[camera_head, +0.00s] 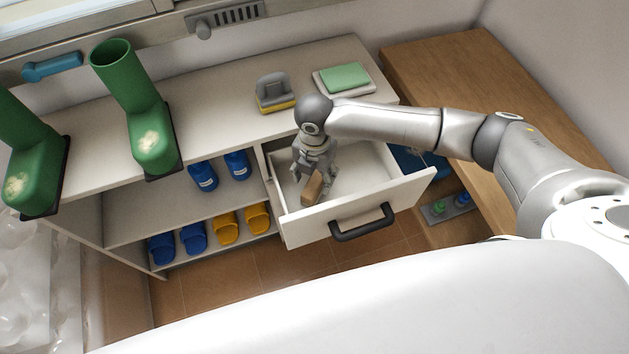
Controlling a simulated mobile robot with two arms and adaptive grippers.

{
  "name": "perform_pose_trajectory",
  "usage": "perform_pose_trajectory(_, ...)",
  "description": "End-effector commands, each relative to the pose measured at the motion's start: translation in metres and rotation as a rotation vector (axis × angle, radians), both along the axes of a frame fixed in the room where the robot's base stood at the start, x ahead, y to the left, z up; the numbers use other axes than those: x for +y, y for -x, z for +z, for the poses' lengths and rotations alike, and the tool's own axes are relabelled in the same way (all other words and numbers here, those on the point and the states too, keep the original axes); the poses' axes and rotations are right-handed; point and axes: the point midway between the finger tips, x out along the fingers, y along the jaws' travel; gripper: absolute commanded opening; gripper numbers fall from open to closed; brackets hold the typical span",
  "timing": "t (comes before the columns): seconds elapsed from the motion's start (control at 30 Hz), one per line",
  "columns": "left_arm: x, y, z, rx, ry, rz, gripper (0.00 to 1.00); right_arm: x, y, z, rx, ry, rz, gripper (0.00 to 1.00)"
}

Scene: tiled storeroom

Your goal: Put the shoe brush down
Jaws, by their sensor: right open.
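The shoe brush (313,189), a small brown block, is inside the open white drawer (365,210), near its front left part. My right gripper (316,180) reaches down into the drawer from above and is open right at the brush. Its fingers partly hide the brush, and I cannot tell whether they touch it. The drawer has a black handle (362,224) and otherwise looks empty. My left gripper is not in view.
Two green boots (150,130) stand on the white counter (215,115). A grey and yellow brush-like item (274,92) and a green cloth (344,76) lie at the back. A wooden bench (470,75) stands right.

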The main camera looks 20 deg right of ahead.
Motion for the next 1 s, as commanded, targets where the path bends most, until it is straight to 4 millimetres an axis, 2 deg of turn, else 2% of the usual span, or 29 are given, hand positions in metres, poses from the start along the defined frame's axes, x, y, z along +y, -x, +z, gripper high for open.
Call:
perform_pose_trajectory(0.03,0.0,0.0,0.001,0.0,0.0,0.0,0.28,0.0,-0.002,0.013,-0.005,-0.002,0.0,0.57)
perform_pose_trajectory(0.2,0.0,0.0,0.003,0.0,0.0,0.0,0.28,0.0,-0.001,0.046,-0.003,-0.002,0.0,0.57)
perform_pose_trajectory(0.4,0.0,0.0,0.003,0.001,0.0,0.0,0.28,0.0,0.0,0.067,0.0,-0.001,-0.002,0.57)
perform_pose_trajectory(1.0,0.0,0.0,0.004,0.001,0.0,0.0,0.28,0.0,0.0,0.07,0.001,-0.001,-0.001,0.57)
